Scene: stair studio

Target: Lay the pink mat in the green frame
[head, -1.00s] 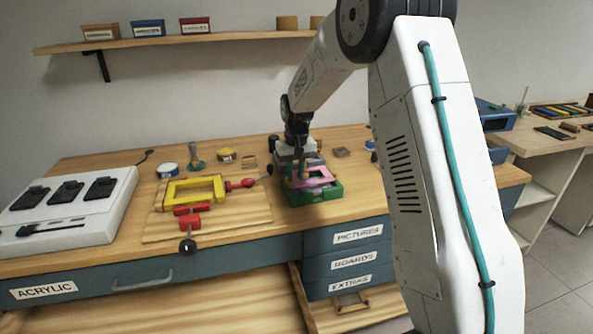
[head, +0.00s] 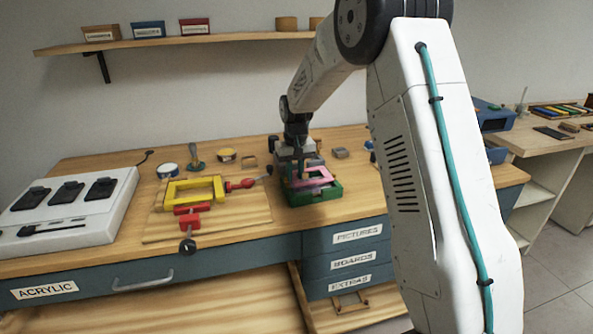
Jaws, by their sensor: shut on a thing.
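The pink mat (head: 318,182) is a rectangular border with an open middle. It lies at the green frame (head: 318,197), within or just over its rim; I cannot tell if it rests fully inside. The green frame lies on the wooden workbench, right of the middle. My gripper (head: 298,172) points down at the mat's left side and is shut on it. The fingertips are small here, and the far part of the frame is partly hidden by my gripper.
A yellow frame with red clamps (head: 195,190) lies on a wooden board left of the green frame. A white tray with black pieces (head: 68,210) stands far left. Small tins and a brush stand behind. An open drawer (head: 350,302) sticks out below. Bare bench lies between the board and green frame.

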